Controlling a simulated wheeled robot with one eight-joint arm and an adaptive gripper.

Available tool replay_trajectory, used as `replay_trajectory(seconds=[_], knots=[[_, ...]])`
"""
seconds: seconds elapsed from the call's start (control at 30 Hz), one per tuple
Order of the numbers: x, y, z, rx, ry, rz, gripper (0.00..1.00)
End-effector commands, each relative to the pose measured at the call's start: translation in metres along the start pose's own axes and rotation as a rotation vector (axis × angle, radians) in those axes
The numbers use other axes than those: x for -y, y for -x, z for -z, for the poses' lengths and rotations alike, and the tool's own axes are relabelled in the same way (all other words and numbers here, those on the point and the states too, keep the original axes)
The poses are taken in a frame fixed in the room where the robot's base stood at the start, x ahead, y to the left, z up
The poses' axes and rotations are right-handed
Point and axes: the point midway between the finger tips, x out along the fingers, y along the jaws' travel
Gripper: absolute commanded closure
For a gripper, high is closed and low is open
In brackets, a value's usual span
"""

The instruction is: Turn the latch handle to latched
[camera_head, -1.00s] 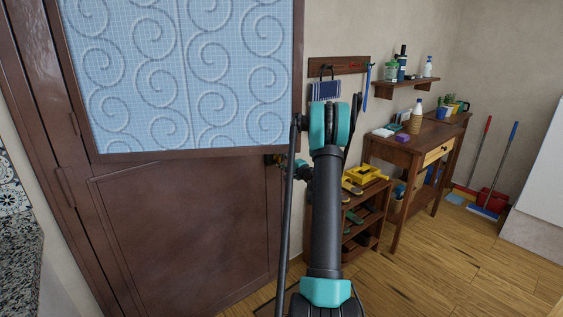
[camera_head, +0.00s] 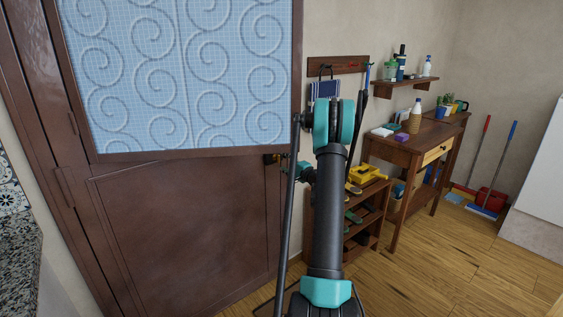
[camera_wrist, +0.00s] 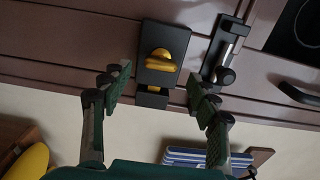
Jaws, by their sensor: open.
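The latch is a black box (camera_wrist: 155,72) with a yellow handle (camera_wrist: 160,59) on the brown door, in the upper middle of the wrist view. The handle lies roughly crosswise in that picture. A smaller black piece with yellow (camera_wrist: 152,89) sits just below the box. My gripper (camera_wrist: 159,82) is open and empty, one finger on each side below the latch, apart from the handle. In the head view the latch (camera_head: 271,159) is small at the door's right edge, and my arm hides most of my gripper.
A black slide bolt (camera_wrist: 225,55) with a metal rod sits right of the latch, close to the right finger. A black pull handle (camera_wrist: 298,95) is farther right. A shelf unit (camera_head: 364,222) and a wooden desk (camera_head: 403,150) stand right of the door.

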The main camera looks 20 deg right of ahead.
Motion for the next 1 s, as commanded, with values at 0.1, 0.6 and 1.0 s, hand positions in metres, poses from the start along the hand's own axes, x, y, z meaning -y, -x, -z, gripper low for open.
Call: replay_trajectory(seconds=[0.1, 0.6, 1.0], knots=[[0.0, 0.027, 0.001, -0.004, 0.0, 0.0, 0.4], [0.0, 0.087, 0.0, -0.001, 0.0, 0.0, 0.4], [0.0, 0.088, 0.0, 0.0, 0.0, 0.0, 0.4]])
